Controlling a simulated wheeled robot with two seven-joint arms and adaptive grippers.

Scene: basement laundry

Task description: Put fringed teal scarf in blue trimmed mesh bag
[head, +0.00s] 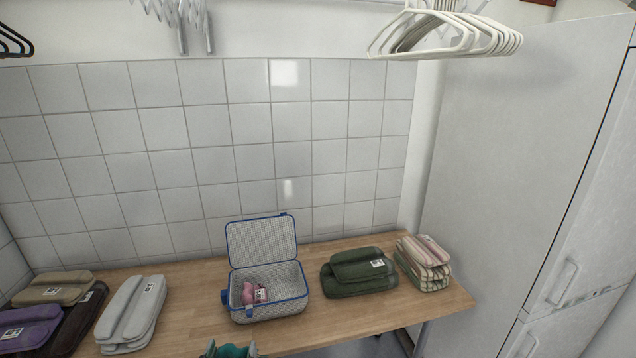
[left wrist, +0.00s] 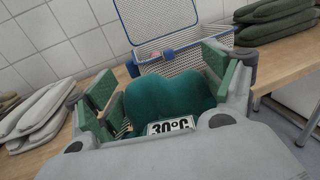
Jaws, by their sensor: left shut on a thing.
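The teal scarf (left wrist: 168,100) is a rolled, dark teal bundle with a white "30°C" label, seen close up in the left wrist view. My left gripper (left wrist: 160,85) is shut on it, with a green-padded finger on either side. In the head view the scarf (head: 229,351) barely shows at the bottom edge, in front of the table. The blue trimmed mesh bag (head: 271,312) stands on the table with its lid raised against the back. A pink item with a tag (head: 252,293) lies inside it. The bag's blue rim (left wrist: 165,48) shows beyond the scarf. My right gripper is not in view.
A dark green folded stack (head: 345,285) and a striped stack (head: 424,277) stand right of the bag. A light grey stack (head: 122,318), a beige one (head: 50,290) and a purple one (head: 25,331) lie left. White hangers (head: 450,35) hang above right. Bare wooden table (head: 200,300) flanks the bag.

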